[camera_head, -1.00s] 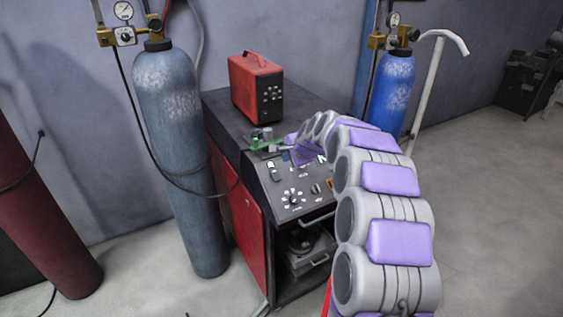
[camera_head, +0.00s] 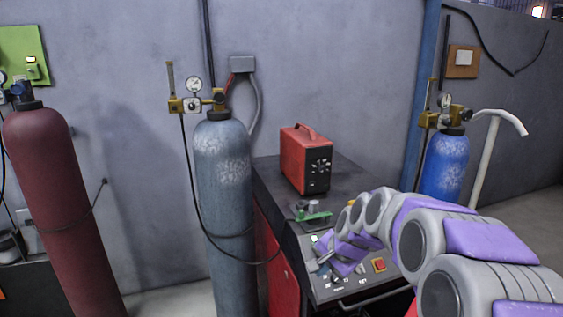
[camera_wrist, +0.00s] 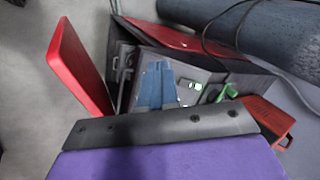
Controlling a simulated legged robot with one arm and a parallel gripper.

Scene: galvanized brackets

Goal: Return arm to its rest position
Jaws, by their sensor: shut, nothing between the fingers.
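My arm, grey with purple pads, reaches in from the lower right of the head view toward a dark cart. My gripper (camera_head: 324,262) is shut and empty, low over the cart's sloped control panel (camera_head: 352,284). I cannot tell if it touches the panel. A green piece with small grey metal parts (camera_head: 312,215) lies on the cart top behind the gripper, apart from it. The green piece also shows in the wrist view (camera_wrist: 228,92), beyond the dark bar of my wrist.
A red box (camera_head: 305,160) stands on the cart top. A grey-blue gas cylinder (camera_head: 224,185) stands close to the cart's left, with a hanging black hose. A dark red cylinder (camera_head: 60,200) is at far left, a blue one (camera_head: 445,168) at right behind my arm.

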